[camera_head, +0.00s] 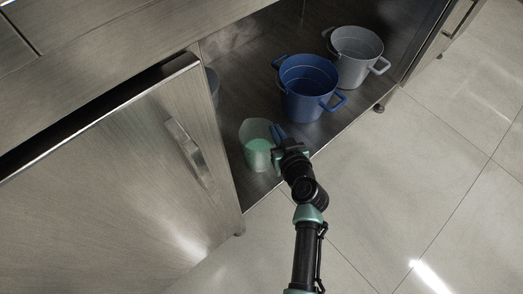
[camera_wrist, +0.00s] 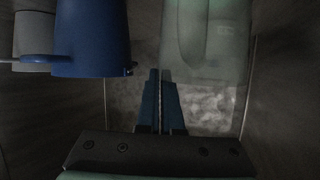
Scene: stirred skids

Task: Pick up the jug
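The jug (camera_head: 257,152) is a translucent pale green vessel on the cabinet's floor, near its front edge. It also shows at the top of the wrist view (camera_wrist: 228,45), with a U-shaped outline on it and its upper part cut off by the frame. My gripper (camera_head: 279,132) is just right of the jug in the head view. In the wrist view its dark blue fingers (camera_wrist: 160,74) lie close together, with only a thin line between them and nothing clearly held. The fingertips are at the jug's lower left edge there; I cannot tell whether they touch it.
A blue pot (camera_head: 309,92) with side handles stands behind and right of the jug; it is close left of my fingers in the wrist view. A grey pot (camera_head: 355,60) stands farther back. An open metal door (camera_head: 130,190) is at left. Tiled floor (camera_head: 440,190) is clear at right.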

